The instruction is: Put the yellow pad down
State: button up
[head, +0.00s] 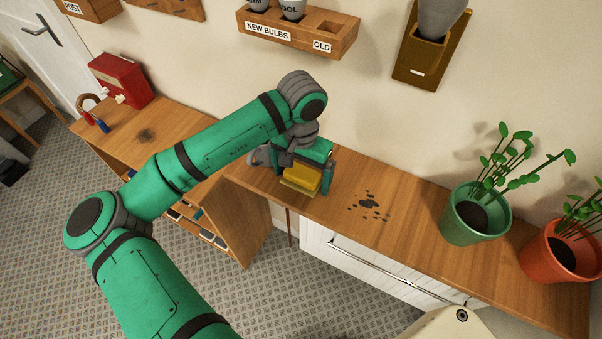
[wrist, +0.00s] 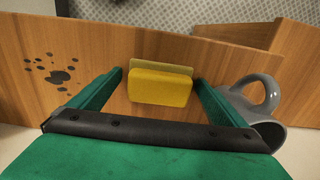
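The yellow pad (head: 300,178) is at the left end of the wooden counter (head: 400,235), near its front edge. It has a thin, duller layer along one side. My gripper (head: 303,172) is directly over it, one green finger on each side. In the wrist view the pad (wrist: 160,87) shows between the fingertips (wrist: 159,78), with a narrow gap on both sides, so the gripper looks open around it. The pad seems to rest on the wood, but its underside is hidden.
Dark spots (head: 368,205) mark the counter. Plants in green (head: 476,228) and orange (head: 560,255) pots stand at the right. The counter between spots and pots is clear.

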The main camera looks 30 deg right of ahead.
aim_at(302, 173)
notch_tip(302, 173, up, 12)
jog(key=shift+r, duration=0.2)
dwell(0.4)
jog(key=shift+d, duration=0.1)
dwell(0.4)
